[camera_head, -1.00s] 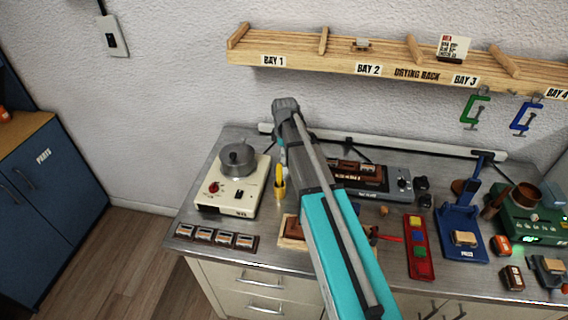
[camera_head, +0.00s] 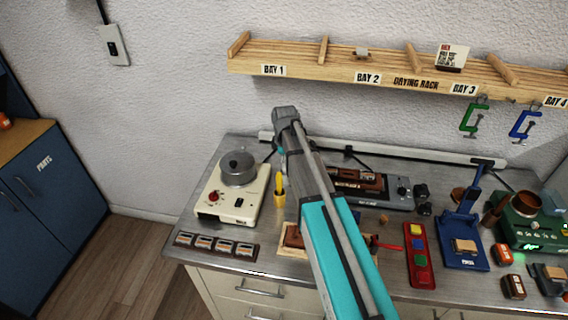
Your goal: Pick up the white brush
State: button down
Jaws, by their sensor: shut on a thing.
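I cannot make out the white brush in this view. My arm (camera_head: 335,240) rises from the bottom edge over the bench and bends at a grey joint (camera_head: 285,117) near the wall. The fingers of my gripper do not show; the arm hides them and whatever is between them.
A cream heater box (camera_head: 212,204) with a grey pot (camera_head: 238,167) stands left of my arm, with a yellow holder (camera_head: 279,189) beside it. A red tray (camera_head: 420,255) and blue press (camera_head: 462,240) stand to the right. The wooden drying rack (camera_head: 390,76) spans the wall above.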

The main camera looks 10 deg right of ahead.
notch_tip(320, 180, up, 28)
jog(key=p, duration=2.7)
jog(key=shift+p, duration=0.3)
jog(key=shift+f, duration=0.1)
